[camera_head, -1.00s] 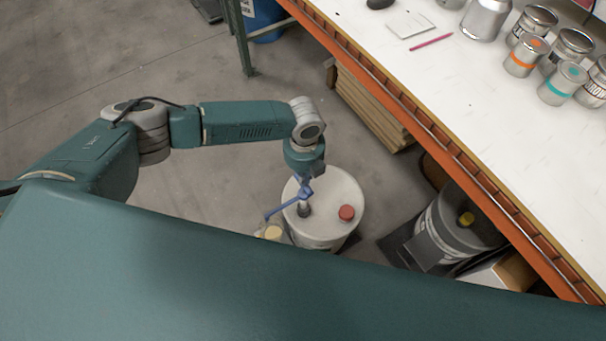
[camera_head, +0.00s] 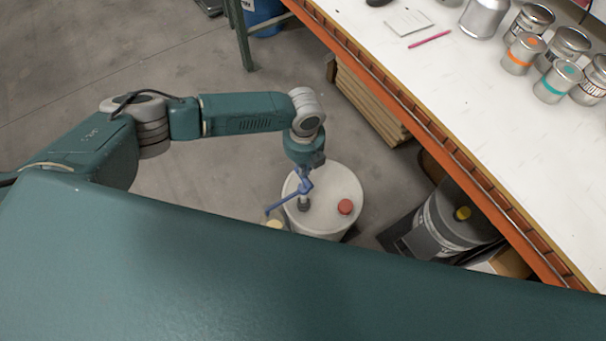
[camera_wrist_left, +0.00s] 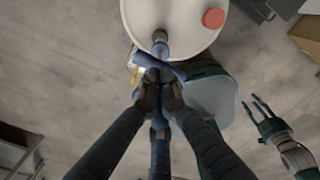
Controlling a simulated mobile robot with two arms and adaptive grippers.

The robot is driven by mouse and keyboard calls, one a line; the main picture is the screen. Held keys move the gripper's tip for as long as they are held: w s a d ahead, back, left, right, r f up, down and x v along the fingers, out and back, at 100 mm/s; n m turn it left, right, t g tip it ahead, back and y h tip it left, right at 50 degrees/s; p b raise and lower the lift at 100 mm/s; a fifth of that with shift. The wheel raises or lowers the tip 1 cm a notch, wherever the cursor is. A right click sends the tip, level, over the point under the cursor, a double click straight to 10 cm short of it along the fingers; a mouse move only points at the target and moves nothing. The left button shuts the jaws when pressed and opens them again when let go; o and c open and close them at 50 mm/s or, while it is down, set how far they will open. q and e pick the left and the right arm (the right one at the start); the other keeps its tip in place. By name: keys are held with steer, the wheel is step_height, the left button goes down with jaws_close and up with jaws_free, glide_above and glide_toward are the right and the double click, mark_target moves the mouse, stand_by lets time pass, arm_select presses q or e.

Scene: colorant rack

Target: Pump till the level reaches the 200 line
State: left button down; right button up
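The white drum (camera_head: 332,179) stands on the floor below my left arm. It has a red cap (camera_head: 345,207) and a blue hand pump (camera_head: 304,188) on top, with the spout pointing left. My left gripper (camera_wrist_left: 160,88) is shut on the pump's blue top in the left wrist view. In the head view the left wrist hides most of its fingers. A small container with a pale yellow top (camera_head: 274,223) is partly visible under the spout; my body hides the rest. Its 200 line and liquid level cannot be seen. My right gripper (camera_wrist_left: 257,108) appears open and empty in the wrist view.
A workbench (camera_head: 450,85) with an orange edge runs along the right, holding several metal cans. A grey drum with a yellow cap (camera_head: 462,213) stands beneath it. Stacked boards (camera_head: 370,108) lie under the bench. The floor (camera_head: 100,60) at left is clear.

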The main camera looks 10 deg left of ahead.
mark_target(304, 181)
arm_select(q)
steer(key=shift+f+b, duration=2.5)
steer(key=shift+f, duration=0.95)
step_height(304, 181, up, 8)
steer(key=p, duration=0.7)
steer(key=shift+f, duration=0.3)
steer(key=shift+f+b, duration=3.15)
steer(key=shift+f, duration=0.65)
step_height(304, 181, up, 8)
steer(key=p, duration=0.7)
steer(key=shift+f, duration=0.15)
steer(key=shift+f, duration=0.2)
